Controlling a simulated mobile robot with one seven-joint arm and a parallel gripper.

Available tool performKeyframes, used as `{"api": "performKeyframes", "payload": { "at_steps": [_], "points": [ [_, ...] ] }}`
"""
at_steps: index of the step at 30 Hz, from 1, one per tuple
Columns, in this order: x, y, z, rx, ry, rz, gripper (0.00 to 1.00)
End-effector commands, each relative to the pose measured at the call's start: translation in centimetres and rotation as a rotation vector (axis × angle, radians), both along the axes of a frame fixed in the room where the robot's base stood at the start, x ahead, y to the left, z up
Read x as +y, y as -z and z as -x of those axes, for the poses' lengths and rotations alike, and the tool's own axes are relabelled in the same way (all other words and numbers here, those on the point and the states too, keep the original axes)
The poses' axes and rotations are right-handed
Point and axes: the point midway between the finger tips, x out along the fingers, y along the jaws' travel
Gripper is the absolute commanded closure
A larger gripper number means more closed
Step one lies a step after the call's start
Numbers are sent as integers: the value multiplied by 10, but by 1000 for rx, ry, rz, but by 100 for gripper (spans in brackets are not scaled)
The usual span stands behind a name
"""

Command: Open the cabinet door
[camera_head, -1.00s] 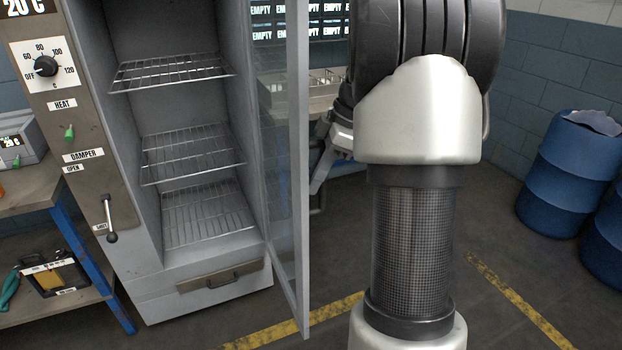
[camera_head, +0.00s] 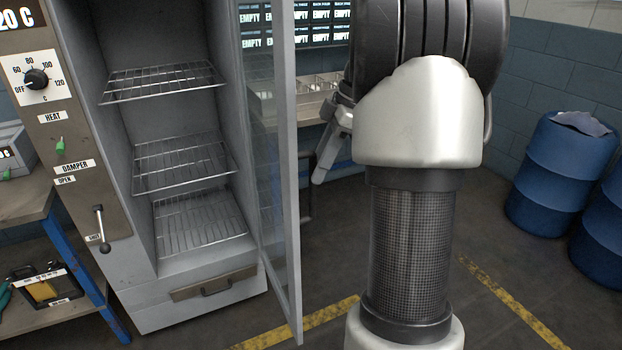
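The grey cabinet (camera_head: 150,290) stands at the left with its front open, showing several wire shelves inside. Its glass-paned door (camera_head: 291,200) is swung out on the right side and stands wide open toward me. My arm fills the middle of the view, to the right of the door. A part of the arm's end (camera_head: 333,140) shows behind the arm, just right of the door. The fingertips are hidden or too unclear to make out, and I cannot see any contact with the door.
A blue-legged bench (camera_head: 30,205) stands left of the cabinet. Blue barrels (camera_head: 558,175) stand at the right by the wall. A table with a metal rack (camera_head: 318,88) is behind the door. The floor with yellow lines (camera_head: 510,300) is clear at the right.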

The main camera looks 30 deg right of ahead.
Motion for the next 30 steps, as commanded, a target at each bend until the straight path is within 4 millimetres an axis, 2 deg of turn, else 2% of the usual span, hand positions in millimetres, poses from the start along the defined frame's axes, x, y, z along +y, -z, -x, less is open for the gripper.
{"api": "performKeyframes", "payload": {
  "at_steps": [1,6,12,18,30],
  "points": [
    [-6,-18,2,-3,2,2,78],
    [-21,-56,8,-3,3,3,78],
    [-34,-87,13,0,3,2,78],
    [-39,-99,16,1,1,1,78],
    [-39,-100,15,0,1,1,78]
  ]
}}
